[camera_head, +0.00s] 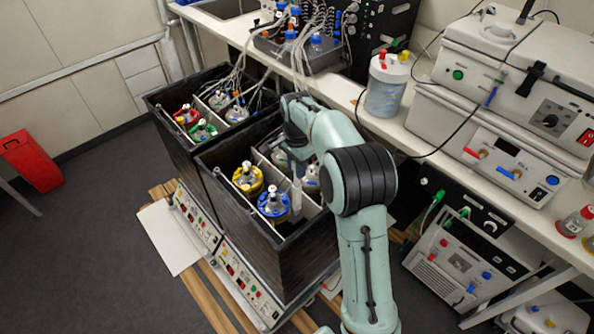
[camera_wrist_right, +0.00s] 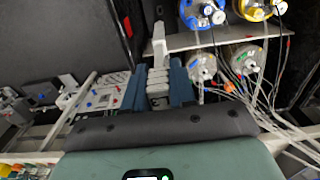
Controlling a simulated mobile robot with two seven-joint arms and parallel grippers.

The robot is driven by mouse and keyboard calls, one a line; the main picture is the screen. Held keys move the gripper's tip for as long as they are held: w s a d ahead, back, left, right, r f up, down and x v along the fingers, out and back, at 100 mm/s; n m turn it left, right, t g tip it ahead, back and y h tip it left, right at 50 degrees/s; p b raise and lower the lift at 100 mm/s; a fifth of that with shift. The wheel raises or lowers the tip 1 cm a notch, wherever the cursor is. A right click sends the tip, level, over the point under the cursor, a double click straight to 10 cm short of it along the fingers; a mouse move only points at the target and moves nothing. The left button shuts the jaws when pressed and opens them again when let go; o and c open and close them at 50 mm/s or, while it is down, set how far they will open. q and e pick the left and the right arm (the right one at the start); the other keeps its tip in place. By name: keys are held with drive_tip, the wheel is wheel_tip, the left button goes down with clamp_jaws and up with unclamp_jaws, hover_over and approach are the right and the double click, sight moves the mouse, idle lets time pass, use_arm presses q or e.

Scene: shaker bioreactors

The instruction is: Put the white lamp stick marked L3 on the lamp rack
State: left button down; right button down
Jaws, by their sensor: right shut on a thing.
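My right gripper (camera_head: 291,160) reaches down into the front black box, mostly hidden behind its own arm in the head view. In the right wrist view the right gripper (camera_wrist_right: 160,88) is shut on a white stick (camera_wrist_right: 159,48), whose end stands out beyond the fingers. A pale upright piece below the gripper in the head view (camera_head: 297,190) seems to be the same stick. I cannot read an L3 mark. A white strip (camera_wrist_right: 222,40) runs between the vessels beside the stick; I cannot tell whether it is the lamp rack. My left gripper is not in view.
The front black box (camera_head: 285,255) holds a yellow-capped vessel (camera_head: 247,178), a blue-capped vessel (camera_head: 273,203) and others close to the gripper. The rear black box (camera_head: 165,125) holds several vessels. Tubes and cables rise to the bench (camera_head: 345,85). Open floor (camera_head: 90,240) lies left.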

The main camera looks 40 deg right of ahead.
drive_tip(key=shift+r, duration=4.95)
